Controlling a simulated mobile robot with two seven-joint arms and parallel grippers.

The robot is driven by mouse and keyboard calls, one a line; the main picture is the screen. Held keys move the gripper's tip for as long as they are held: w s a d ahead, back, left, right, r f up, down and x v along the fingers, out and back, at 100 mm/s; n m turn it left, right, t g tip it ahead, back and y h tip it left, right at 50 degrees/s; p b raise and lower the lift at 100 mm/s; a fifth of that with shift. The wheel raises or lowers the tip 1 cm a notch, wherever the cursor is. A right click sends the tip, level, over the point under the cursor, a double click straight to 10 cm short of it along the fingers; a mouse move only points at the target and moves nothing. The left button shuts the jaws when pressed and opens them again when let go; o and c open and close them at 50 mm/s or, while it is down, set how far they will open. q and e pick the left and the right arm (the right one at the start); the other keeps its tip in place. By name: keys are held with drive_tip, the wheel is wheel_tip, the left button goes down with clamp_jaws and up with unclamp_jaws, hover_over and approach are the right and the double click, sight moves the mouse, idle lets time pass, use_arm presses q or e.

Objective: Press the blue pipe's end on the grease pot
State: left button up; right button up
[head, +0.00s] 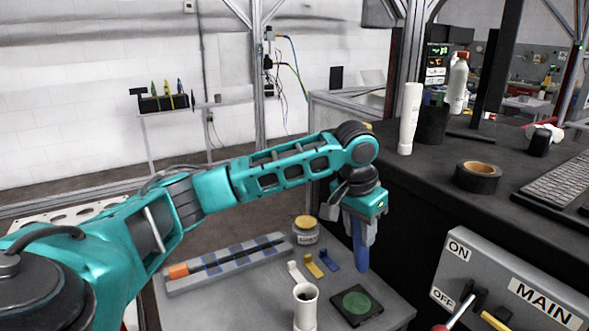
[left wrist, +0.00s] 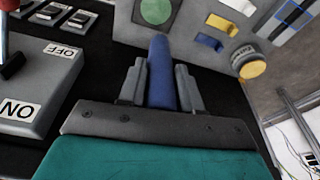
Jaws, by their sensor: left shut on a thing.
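My left gripper (head: 358,218) is shut on the blue pipe (head: 361,252), which hangs upright with its lower end over the grey table. In the left wrist view the blue pipe (left wrist: 163,75) sits between the two fingers of the gripper (left wrist: 162,88). The grease pot (head: 306,231), a small labelled jar with a yellow-tan top, stands on the table left of the pipe and apart from it. The grease pot also shows in the left wrist view (left wrist: 250,66), at the right. My right gripper is out of view.
A black plate with a green disc (head: 356,305), a white cup (head: 305,308), and small white, yellow and blue pieces (head: 313,267) lie on the table. A grey rack (head: 225,265) holds a rod. A dark bench and a MAIN switch box (head: 500,285) stand to the right.

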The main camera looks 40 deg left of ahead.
use_arm(q)
drive_tip(key=w+a+r+m+t+h, duration=0.1)
drive_tip(key=w+a+r+t, duration=0.1)
drive_tip(key=a, duration=1.1)
drive_tip(key=w+a+r+m+t+h, duration=0.1)
drive_tip(key=w+a+t, duration=0.15)
drive_tip(key=a, duration=1.05)
wheel_tip(320, 180, down, 6)
drive_tip(key=b, duration=0.1)
drive_tip(key=shift+w, duration=0.2)
drive_tip(key=shift+g, duration=0.25)
drive_tip(key=shift+f+b, duration=0.65)
drive_tip(key=shift+f, duration=0.45)
drive_tip(key=shift+f+p, duration=0.15)
drive_tip(key=shift+p, duration=0.35)
idle(2.0)
